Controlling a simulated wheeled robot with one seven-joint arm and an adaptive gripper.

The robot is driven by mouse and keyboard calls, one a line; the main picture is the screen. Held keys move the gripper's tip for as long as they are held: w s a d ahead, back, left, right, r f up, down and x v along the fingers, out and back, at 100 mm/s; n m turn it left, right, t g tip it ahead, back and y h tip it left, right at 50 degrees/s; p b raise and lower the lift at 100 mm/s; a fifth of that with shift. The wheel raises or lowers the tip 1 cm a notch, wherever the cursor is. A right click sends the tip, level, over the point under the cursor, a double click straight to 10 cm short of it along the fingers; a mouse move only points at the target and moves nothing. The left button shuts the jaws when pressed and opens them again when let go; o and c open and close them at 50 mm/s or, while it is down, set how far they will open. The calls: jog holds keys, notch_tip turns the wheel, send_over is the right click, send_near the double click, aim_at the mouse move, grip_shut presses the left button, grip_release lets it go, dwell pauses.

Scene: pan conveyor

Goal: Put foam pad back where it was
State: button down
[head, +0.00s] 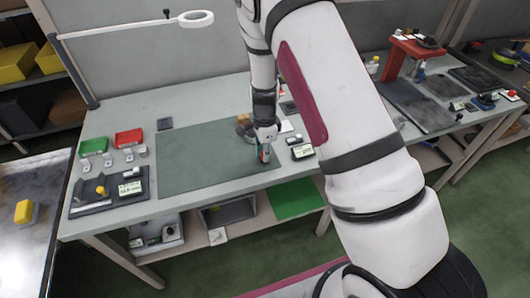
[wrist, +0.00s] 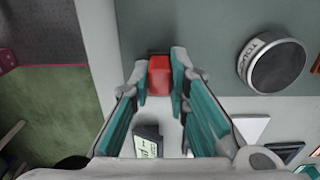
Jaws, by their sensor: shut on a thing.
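My gripper (head: 264,155) is over the right part of the green mat (head: 195,165) on the grey table. In the wrist view my gripper (wrist: 160,82) is shut on a small red block (wrist: 159,76), held between the fingertips. The red block may be the foam pad; I cannot tell for sure. In the head view it is mostly hidden by the fingers, and whether it touches the surface is unclear. No empty place for the pad can be made out.
A round dark tin (wrist: 273,66) stands on the mat near my gripper. A small device with a display (head: 302,151) lies right of it. The mat's middle is clear.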

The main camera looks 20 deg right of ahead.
jog(key=shift+f, duration=0.3)
jog(key=c, duration=1.5)
grip_release()
jog(key=shift+c, duration=0.2)
